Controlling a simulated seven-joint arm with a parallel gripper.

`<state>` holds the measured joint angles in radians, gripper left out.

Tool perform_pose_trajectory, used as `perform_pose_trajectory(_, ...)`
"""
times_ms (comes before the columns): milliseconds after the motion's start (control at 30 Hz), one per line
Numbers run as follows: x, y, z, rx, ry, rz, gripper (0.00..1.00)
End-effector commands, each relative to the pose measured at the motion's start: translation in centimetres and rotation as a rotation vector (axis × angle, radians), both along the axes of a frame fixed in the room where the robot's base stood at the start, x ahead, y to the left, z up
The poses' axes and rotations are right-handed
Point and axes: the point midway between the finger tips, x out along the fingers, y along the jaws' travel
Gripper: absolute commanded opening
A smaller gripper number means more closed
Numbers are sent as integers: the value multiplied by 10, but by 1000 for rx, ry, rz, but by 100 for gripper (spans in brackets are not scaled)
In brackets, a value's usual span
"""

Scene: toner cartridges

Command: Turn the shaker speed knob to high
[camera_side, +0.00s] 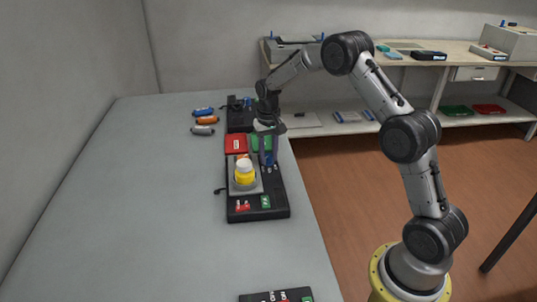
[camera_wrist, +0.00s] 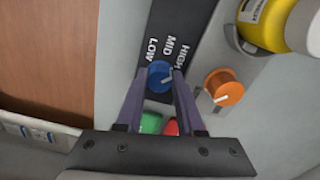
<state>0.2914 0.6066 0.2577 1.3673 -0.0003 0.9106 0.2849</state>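A blue speed knob (camera_wrist: 159,73) sits on a dark panel marked LOW, MID and HIGH in the wrist view. Its pale pointer line is aimed to the upper right, roughly towards the HIGH label (camera_wrist: 183,57). My gripper (camera_wrist: 163,79) has one finger on each side of the knob, with the tips close to its rim. I cannot tell whether the fingers touch it.
An orange knob (camera_wrist: 223,88) is close to the right finger. A yellow bottle (camera_side: 244,175) stands on the shaker's grey platform. Red (camera_side: 236,144) and green trays lie just beyond. Several cartridges (camera_side: 205,121) lie to the left. The left table is clear.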

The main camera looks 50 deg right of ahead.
Motion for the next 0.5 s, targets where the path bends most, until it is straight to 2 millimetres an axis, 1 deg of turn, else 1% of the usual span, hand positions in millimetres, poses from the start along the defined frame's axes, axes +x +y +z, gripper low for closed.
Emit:
perform_pose_trajectory(33,1,-1,2,-1,-4,-1,45)
perform_pose_trajectory(133,1,0,1,-1,-3,0,63)
perform_pose_trajectory(167,1,0,1,-1,-3,0,66)
perform_pose_trajectory(500,1,1,-1,2,-1,30,66)
